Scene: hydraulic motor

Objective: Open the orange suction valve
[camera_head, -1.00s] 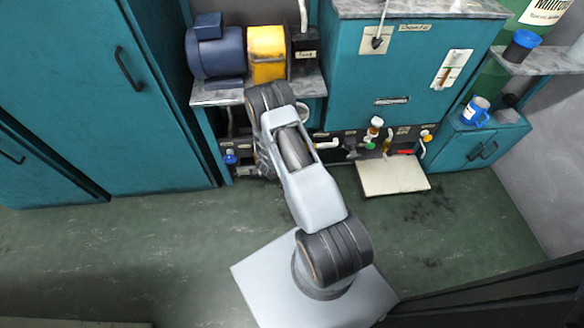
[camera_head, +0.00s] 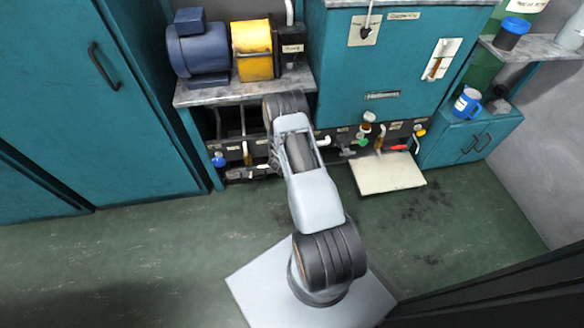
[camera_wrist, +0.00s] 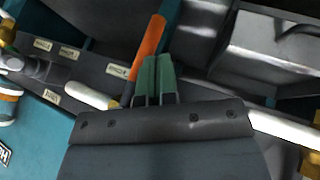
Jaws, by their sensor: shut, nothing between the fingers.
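An orange bar-shaped handle (camera_wrist: 148,45) shows in the wrist view, slanting up and right from a dark labelled panel. I take it for the suction valve lever. My gripper (camera_wrist: 156,68) has green fingertips, closed together with nothing between them. The fingertips appear right beside the handle's lower part, on its right side; I cannot tell whether they touch it. The handle's lower end is partly hidden by the fingers. In the head view my own arm covers the handle, and the gripper is mostly hidden there too.
A white lever (camera_wrist: 88,95) lies just left of the fingers. A metal box-like surface (camera_wrist: 275,45) is at upper right. In the head view, a blue motor (camera_head: 198,48) and yellow housing (camera_head: 252,50) sit on a shelf above. A pale tray (camera_head: 388,174) lies right; the floor is clear.

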